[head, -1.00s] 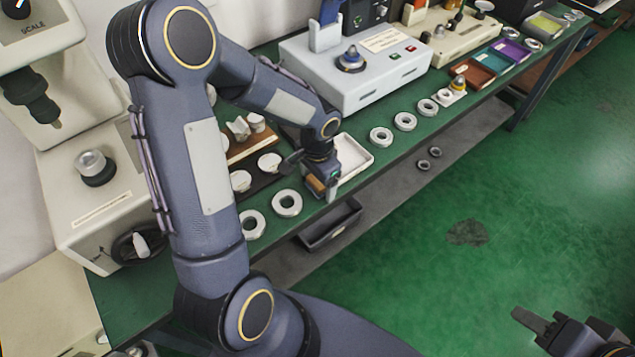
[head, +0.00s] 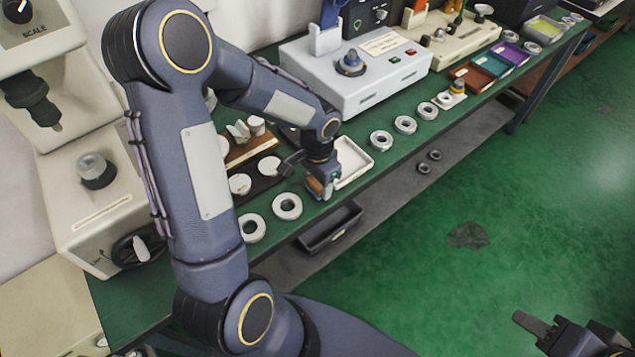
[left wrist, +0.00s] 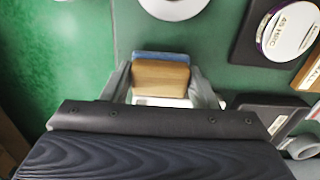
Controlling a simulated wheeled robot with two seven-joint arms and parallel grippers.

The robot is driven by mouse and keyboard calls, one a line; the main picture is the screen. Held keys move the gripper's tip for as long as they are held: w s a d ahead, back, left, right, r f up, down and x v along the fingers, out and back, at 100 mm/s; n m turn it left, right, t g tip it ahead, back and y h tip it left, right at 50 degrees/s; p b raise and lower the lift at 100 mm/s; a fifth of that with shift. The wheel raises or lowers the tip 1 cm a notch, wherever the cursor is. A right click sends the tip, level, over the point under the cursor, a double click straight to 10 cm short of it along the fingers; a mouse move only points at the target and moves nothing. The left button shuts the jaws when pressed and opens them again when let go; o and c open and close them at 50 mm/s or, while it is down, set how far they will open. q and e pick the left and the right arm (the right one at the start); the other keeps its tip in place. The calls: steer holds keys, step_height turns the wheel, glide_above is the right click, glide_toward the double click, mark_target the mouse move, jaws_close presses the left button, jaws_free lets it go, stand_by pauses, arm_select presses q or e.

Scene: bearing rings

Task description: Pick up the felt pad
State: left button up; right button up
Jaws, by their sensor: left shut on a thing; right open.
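The felt pad looks like a small tan block with a blue layer along one edge, seen in the left wrist view (left wrist: 160,77). My left gripper (left wrist: 160,84) is shut on it, with a finger at each side. In the head view my left gripper (head: 321,186) is at the bench's front edge, and the tan block (head: 314,187) shows low in its jaws. I cannot tell how far the pad is above the bench. My right gripper (head: 560,330) is open and empty at the lower right, over the floor.
A white tray (head: 355,171) lies just right of the left gripper. Pale rings (head: 287,207) lie to its left, and several more lie along the bench to the right. Dark stands with white discs (head: 270,167) are behind. A dark bin (head: 331,230) is below the bench edge.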

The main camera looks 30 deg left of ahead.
arm_select(q)
step_height(320, 180, up, 3)
steer(key=shift+f, duration=0.1)
steer(key=s+d+r, duration=0.7)
steer(key=s+r, duration=0.2)
steer(key=s, duration=0.3)
steer(key=shift+d+r+b, duration=0.15)
steer(key=shift+r+b, duration=0.05)
steer(key=shift+b, duration=0.15)
